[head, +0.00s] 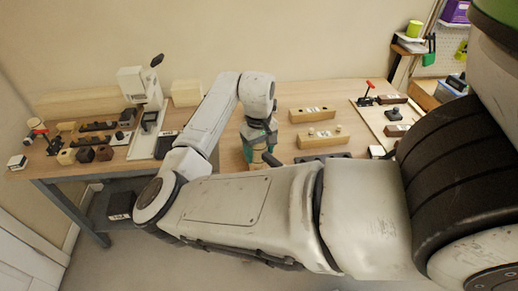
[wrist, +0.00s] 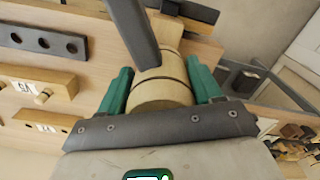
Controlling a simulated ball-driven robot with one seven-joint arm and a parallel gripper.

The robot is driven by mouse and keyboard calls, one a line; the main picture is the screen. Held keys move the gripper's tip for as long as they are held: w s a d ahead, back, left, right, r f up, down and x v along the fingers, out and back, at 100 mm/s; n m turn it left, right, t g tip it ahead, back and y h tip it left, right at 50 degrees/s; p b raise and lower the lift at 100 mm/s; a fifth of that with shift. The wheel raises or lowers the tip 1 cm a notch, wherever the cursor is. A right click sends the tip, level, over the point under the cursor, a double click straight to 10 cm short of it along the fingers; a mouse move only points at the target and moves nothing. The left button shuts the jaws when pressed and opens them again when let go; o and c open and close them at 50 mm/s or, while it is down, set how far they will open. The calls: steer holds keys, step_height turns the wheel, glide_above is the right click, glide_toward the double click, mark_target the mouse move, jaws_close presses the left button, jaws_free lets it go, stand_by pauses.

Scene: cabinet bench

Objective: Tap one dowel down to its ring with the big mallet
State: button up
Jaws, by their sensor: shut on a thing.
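My gripper (wrist: 160,85) is shut on the big mallet's pale wooden head (wrist: 160,97), with a green finger on each side. Dark bands ring the head, and a dark handle (wrist: 130,25) sticks out from it. In the head view my gripper (head: 260,150) is over the middle of the bench, left of two wooden blocks. The front block (head: 325,141) carries short dowels (head: 338,128); the back block (head: 312,115) stands behind it. Ring marks on the dowels are too small to see.
A dark plate with holes (wrist: 42,40) lies near the blocks. A white press (head: 140,88) and several small blocks crowd the left of the bench. A pale board with a red-handled clamp (head: 367,98) lies at right. Bare wood (head: 285,92) shows behind the blocks.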

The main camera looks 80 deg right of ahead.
steer(key=shift+f+b, duration=0.75)
steer(key=shift+f, duration=0.6)
steer(key=shift+r+p, duration=1.05)
steer(key=shift+p, duration=0.1)
steer(key=shift+r+p, duration=0.25)
steer(key=shift+p, duration=0.3)
steer(key=shift+f, duration=0.15)
